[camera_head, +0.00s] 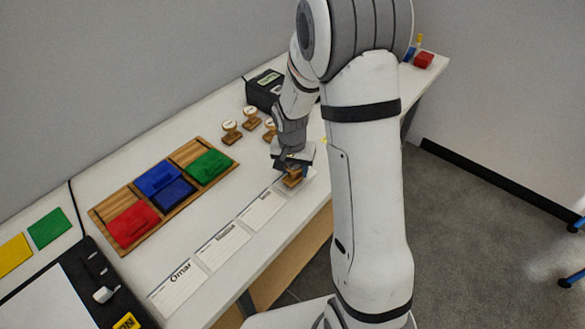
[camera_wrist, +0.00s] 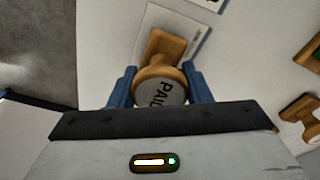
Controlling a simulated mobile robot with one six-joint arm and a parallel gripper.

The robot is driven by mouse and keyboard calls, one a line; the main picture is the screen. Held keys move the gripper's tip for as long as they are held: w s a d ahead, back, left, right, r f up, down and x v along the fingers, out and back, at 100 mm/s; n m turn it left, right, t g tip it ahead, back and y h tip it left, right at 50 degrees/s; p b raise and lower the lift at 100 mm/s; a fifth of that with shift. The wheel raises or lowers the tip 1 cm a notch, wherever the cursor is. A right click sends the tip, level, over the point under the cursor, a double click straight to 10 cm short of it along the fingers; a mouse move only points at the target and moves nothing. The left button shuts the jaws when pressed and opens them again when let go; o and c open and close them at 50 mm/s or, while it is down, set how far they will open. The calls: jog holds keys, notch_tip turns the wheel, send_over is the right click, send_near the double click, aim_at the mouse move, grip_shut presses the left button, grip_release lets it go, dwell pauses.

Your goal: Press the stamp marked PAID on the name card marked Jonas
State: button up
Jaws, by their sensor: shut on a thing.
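My gripper (camera_head: 290,163) is at the table's front edge, at the right end of the row of name cards. In the wrist view its blue fingers (camera_wrist: 161,88) are shut on the stamp marked PAID (camera_wrist: 150,92), one on each side of its round head. The stamp's wooden base (camera_head: 292,180) points down over a white card (camera_wrist: 203,32) that is partly hidden. I cannot tell whether the base touches it. The name on this card is not readable, so I cannot identify Jonas. One card reads Omar (camera_head: 180,288); two more cards (camera_head: 223,246) (camera_head: 262,210) lie between.
A wooden tray (camera_head: 127,193) with red, blue and green pads lies behind the cards. Several other stamps (camera_head: 231,133) stand behind my gripper, near a black box (camera_head: 264,90). A black board (camera_head: 75,285) is at the lower left.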

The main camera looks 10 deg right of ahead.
jog(key=shift+f+b, duration=0.45)
jog(key=shift+f, duration=0.05)
dwell(0.7)
jog(key=shift+r+p, duration=1.55)
jog(key=shift+r, duration=1.05)
jog(key=shift+f, duration=0.1)
